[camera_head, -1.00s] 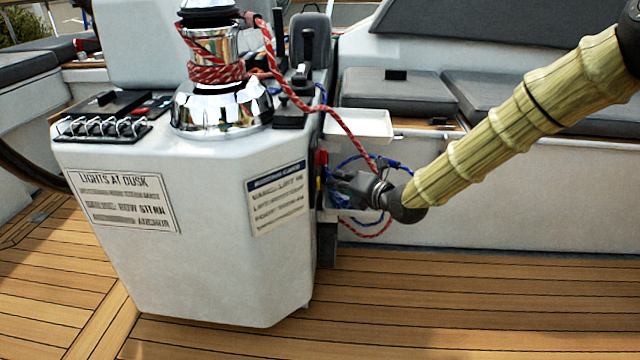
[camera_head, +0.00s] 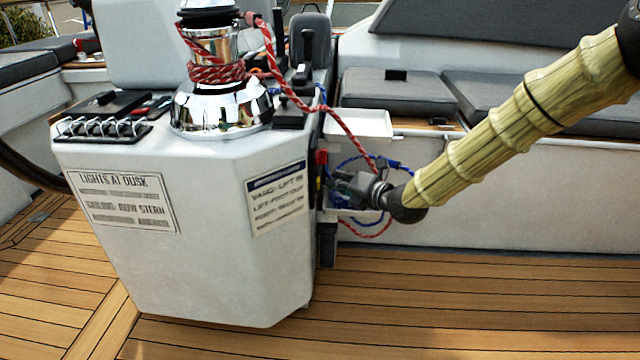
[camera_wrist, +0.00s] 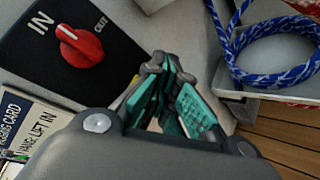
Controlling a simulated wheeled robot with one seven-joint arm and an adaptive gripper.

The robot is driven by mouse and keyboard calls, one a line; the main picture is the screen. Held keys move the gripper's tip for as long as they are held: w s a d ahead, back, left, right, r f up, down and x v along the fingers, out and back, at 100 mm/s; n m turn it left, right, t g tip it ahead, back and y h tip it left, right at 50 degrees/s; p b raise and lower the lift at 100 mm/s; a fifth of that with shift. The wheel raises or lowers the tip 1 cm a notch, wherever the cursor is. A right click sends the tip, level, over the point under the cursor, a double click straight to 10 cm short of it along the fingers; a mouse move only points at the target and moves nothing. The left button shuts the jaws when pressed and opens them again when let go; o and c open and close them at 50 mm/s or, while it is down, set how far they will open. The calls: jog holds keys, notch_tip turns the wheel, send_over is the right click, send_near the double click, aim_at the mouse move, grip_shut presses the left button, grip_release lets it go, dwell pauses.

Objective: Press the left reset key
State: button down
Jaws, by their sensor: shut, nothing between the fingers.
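I cannot make out a left reset key in either view. In the wrist view, a red rotary knob (camera_wrist: 80,45) sits on a black panel (camera_wrist: 40,65) marked "IN" and "OUT", left of my fingertips. My gripper (camera_wrist: 158,62) is shut and empty, its fingertips in front of a pale grey surface just right of the panel. In the head view my gripper (camera_head: 345,187) is beside the right side of the white pedestal (camera_head: 200,265), low behind its corner. The gripper hides part of that side.
A blue-and-white rope coil (camera_wrist: 275,55) lies close right of my fingers. A red rope (camera_head: 340,122) hangs from the chrome winch (camera_head: 220,105) past a white tray (camera_head: 358,124) above my gripper. Grey cushions (camera_head: 395,92) are behind. The teak deck (camera_head: 440,305) is clear.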

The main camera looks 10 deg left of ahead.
jog(key=shift+a, duration=0.2)
jog(key=shift+a, duration=0.2)
jog(key=shift+a, duration=0.4)
dwell(0.9)
jog(key=shift+d, duration=0.8)
jog(key=shift+d, duration=0.15)
jog(key=d+p, duration=0.1)
jog(key=d, duration=0.3)
jog(key=shift+d, duration=0.35)
dwell(0.7)
